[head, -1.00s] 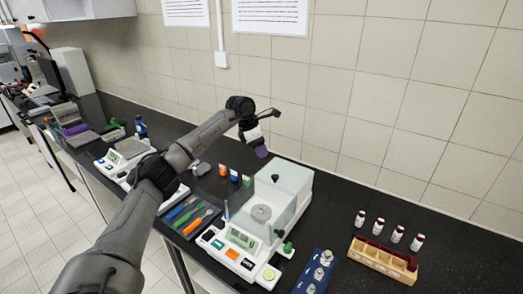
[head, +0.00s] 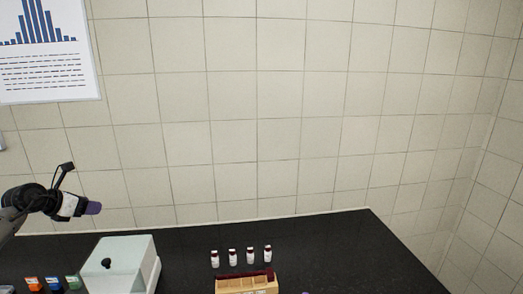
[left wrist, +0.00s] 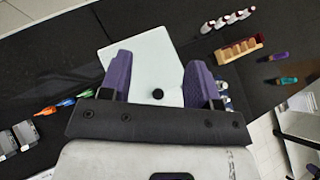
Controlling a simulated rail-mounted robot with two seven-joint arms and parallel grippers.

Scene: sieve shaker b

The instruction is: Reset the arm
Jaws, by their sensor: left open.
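My left arm comes in from the left in the head view. Its gripper (head: 93,208) is raised above the bench, left of the white balance housing. In the left wrist view the two purple fingers (left wrist: 160,80) are spread apart with nothing between them, above the pale housing lid. My right gripper does not show.
The white balance housing (head: 122,262) with a black knob stands on the black bench (head: 340,255). To its right are a wooden rack (head: 246,284) and several white vials (head: 232,256). The tiled wall (head: 300,120) is behind.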

